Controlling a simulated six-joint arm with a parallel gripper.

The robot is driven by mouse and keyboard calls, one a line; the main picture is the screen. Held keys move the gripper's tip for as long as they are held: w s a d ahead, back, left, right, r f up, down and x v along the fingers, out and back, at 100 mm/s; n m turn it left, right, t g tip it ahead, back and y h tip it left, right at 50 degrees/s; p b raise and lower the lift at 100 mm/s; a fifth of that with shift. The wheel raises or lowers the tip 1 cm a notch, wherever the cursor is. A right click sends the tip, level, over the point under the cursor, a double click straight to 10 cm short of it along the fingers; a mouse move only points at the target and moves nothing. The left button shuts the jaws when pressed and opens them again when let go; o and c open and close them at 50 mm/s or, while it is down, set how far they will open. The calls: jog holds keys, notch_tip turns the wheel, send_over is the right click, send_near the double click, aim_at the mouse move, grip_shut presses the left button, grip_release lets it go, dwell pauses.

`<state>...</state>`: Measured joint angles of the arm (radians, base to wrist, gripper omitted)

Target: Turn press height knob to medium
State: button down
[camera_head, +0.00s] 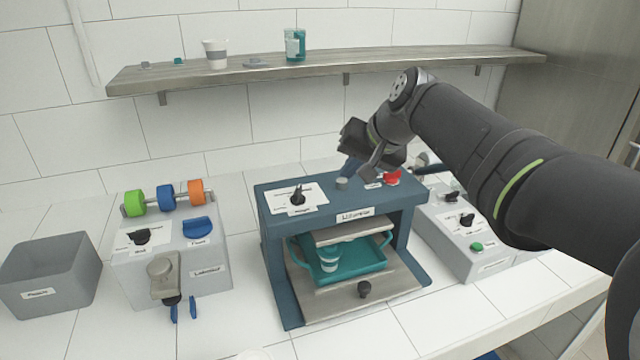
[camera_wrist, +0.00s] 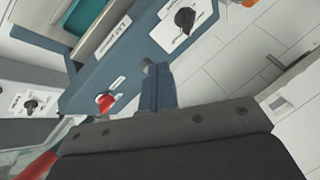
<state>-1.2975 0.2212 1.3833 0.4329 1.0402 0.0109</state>
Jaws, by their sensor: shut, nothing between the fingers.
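The blue press (camera_head: 330,205) stands in the middle of the counter. Its black height knob (camera_head: 298,195) sits on a white label plate at the top left of the press. The knob also shows in the wrist view (camera_wrist: 185,18), near the top. The scale marks are too small to tell its setting. My gripper (camera_head: 349,170) is shut and empty. It is above the right half of the press top, beside the grey round button (camera_head: 342,183) and apart from the knob. In the wrist view my gripper's blue fingers (camera_wrist: 157,88) are next to that button.
A red button (camera_head: 392,178) is on the press top, right of my gripper. A teal tray (camera_head: 350,267) with a cup (camera_head: 328,257) is inside the press. Grey machines stand left (camera_head: 195,262) and right (camera_head: 455,245). A shelf (camera_head: 330,66) runs along the wall behind.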

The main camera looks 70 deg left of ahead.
aim_at(298, 194)
jog(key=x, duration=1)
jog(key=shift+s+f, duration=0.15)
jog(key=shift+s, duration=0.05)
jog(key=shift+s+a, duration=0.3)
jog(key=shift+s, duration=0.25)
jog(key=shift+s+a, duration=0.3)
jog(key=shift+s, duration=0.25)
jog(key=shift+s+a, duration=0.3)
jog(key=shift+s, duration=0.15)
jog(key=shift+w+a+n+g+h, duration=0.1)
jog(key=shift+a+n+g+h, duration=0.1)
jog(key=shift+n+g, duration=0.25)
jog(key=shift+w+a+n+g+h, duration=0.15)
jog(key=shift+n+g+h, duration=0.1)
jog(key=shift+n, duration=0.4)
jog(key=n, duration=0.1)
jog(key=a+n+g+h, duration=0.1)
jog(key=n, duration=0.1)
jog(key=shift+g, duration=0.3)
jog(key=n+h, duration=0.1)
jog(key=n, duration=0.1)
jog(key=a+n+g+h, duration=0.1)
jog(key=n+h, duration=0.1)
jog(key=n, duration=0.1)
jog(key=shift+s+a+g, duration=0.1)
jog(key=shift+s+g, duration=0.15)
jog(key=shift+g, duration=0.05)
jog(key=shift+s, duration=0.1)
jog(key=shift+a, duration=0.15)
